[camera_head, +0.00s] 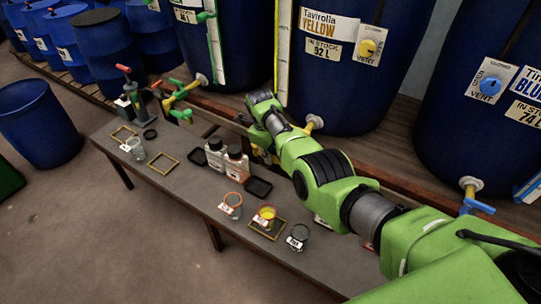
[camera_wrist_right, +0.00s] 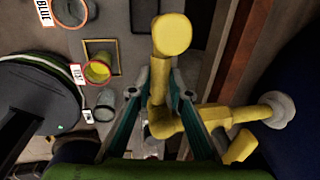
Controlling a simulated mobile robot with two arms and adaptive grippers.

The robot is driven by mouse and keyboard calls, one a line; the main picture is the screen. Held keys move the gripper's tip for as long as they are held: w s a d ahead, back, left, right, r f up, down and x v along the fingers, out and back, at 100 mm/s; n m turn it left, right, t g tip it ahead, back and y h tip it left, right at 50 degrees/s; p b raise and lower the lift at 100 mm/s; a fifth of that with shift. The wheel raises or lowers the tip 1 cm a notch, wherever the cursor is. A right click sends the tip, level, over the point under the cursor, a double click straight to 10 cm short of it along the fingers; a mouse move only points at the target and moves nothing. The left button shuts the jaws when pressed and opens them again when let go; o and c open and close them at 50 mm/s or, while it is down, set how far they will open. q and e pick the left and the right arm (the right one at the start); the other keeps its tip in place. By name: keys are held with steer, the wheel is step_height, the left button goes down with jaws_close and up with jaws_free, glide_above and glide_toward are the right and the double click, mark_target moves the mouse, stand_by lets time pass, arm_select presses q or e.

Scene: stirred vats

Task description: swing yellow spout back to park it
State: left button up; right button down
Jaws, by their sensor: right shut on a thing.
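The yellow spout (camera_wrist_right: 172,42) is a bent pipe. In the right wrist view it runs from a pale flange (camera_wrist_right: 279,110) on the dark blue vat and turns to its rounded end at the top middle. My right gripper (camera_wrist_right: 168,88) has its two fingers on either side of the pipe and is shut on it. In the head view the Tavirolla Yellow vat (camera_head: 355,95) shows its yellow outlet (camera_head: 314,122), but my right arm hides most of the spout. My left gripper is in neither view.
On the grey bench (camera_head: 140,185) a cup with yellow content (camera_head: 266,212) stands in a brass-coloured frame. Other cups (camera_head: 231,201) and bottles (camera_head: 236,163) stand near it. A blue-handled outlet (camera_head: 474,195) is to the right. The left front floor is clear.

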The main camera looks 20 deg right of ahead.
steer(key=c, duration=1.9)
jaws_free()
steer(key=shift+r, duration=0.1)
steer(key=shift+a+r, duration=0.1)
steer(key=shift+r, duration=0.35)
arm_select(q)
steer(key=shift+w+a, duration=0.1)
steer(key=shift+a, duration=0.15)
arm_select(e)
steer(key=r, duration=0.3)
steer(key=s+a+r, duration=0.1)
steer(key=r, duration=0.6)
steer(key=shift+s+a+r, duration=0.2)
steer(key=shift+a+r, duration=0.1)
steer(key=shift+r, duration=0.05)
